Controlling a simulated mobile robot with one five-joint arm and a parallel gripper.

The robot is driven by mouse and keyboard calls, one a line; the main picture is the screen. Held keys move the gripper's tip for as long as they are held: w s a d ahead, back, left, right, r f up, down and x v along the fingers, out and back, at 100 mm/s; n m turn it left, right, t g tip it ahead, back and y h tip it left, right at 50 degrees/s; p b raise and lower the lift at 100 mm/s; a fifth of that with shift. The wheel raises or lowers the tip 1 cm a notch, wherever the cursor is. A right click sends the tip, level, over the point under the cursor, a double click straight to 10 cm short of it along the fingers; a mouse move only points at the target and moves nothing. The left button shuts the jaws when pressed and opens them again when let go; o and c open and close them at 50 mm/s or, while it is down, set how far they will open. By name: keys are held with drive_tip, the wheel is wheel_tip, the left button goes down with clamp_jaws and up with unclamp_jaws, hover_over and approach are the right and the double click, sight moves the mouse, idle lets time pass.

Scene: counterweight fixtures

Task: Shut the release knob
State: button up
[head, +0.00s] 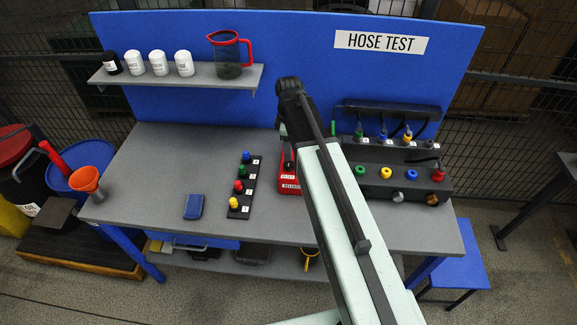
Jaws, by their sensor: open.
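No knob in the head view carries a label that I can read as "release". A black hose-test unit (372,182) stands at the right of the bench. A red box (290,187) with a small unreadable label and a dark part on top stands left of the unit, partly hidden by my arm. My gripper (284,146) points down above this red box, apart from the hose-test unit; its fingertips are mostly hidden.
A black strip (244,190) with blue, green, red and yellow knobs and a blue block (194,206) lie on the grey bench (150,170). A shelf (180,77) with bottles and a red-handled jug (229,54) hangs behind. An orange funnel (87,179) is at the left edge.

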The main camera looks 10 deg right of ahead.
sight(289, 163)
wheel_tip(289, 163, down, 8)
drive_tip(key=b, duration=0.8)
drive_tip(key=shift+r, duration=0.1)
drive_tip(key=shift+c, duration=0.3)
clamp_jaws()
